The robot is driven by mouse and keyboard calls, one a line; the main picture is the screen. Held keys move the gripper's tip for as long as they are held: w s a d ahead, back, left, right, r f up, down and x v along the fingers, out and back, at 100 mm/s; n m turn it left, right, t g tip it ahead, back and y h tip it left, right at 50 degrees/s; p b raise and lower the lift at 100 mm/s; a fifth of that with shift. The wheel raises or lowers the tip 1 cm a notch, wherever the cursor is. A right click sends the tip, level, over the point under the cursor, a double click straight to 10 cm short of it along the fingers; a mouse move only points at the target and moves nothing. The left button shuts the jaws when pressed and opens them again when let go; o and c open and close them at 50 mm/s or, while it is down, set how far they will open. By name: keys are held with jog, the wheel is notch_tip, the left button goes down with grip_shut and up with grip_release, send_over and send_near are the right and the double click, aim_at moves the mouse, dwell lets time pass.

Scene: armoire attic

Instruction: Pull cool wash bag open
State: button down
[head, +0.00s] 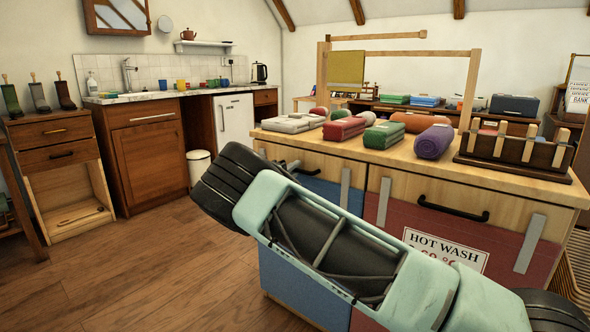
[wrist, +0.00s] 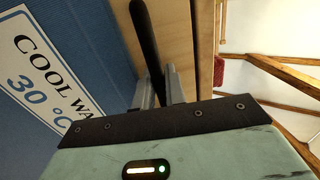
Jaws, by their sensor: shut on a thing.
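The cool wash bag (head: 330,192) is the blue front on the left half of the wooden cabinet in the head view, largely hidden behind my arm. Its blue face and white "COOL WA… 30 °C" label (wrist: 45,75) fill the left of the wrist view. Its black bar handle (wrist: 147,38) runs between the fingers of my gripper (wrist: 160,88), which is shut on it. I see no clear gap at the bag's top edge.
The red hot wash bag (head: 510,240), with its own black handle (head: 453,209), is beside it on the right. Rolled cloths, including a purple one (head: 433,142), lie on the cabinet top. A white bin (head: 199,168) stands left; the wooden floor (head: 150,260) there is clear.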

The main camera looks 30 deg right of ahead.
jog(key=r+p+v, duration=0.2)
jog(key=p+v, duration=0.2)
jog(key=v, duration=0.5)
jog(key=r+p+v, duration=0.1)
jog(key=p+v, duration=0.3)
jog(key=v, duration=0.6)
jog(key=a+r+p+v, duration=0.1)
jog(key=r+p+v, duration=0.1)
jog(key=v, duration=0.7)
jog(key=shift+s+a+r+p, duration=0.2)
jog(key=shift+s+a+p, duration=0.15)
jog(key=shift+p, duration=0.55)
jog(key=c, duration=1.8)
grip_release()
jog(key=shift+a, duration=0.1)
jog(key=b+v, duration=0.1)
jog(key=v, duration=1.6)
jog(key=shift+a, duration=0.2)
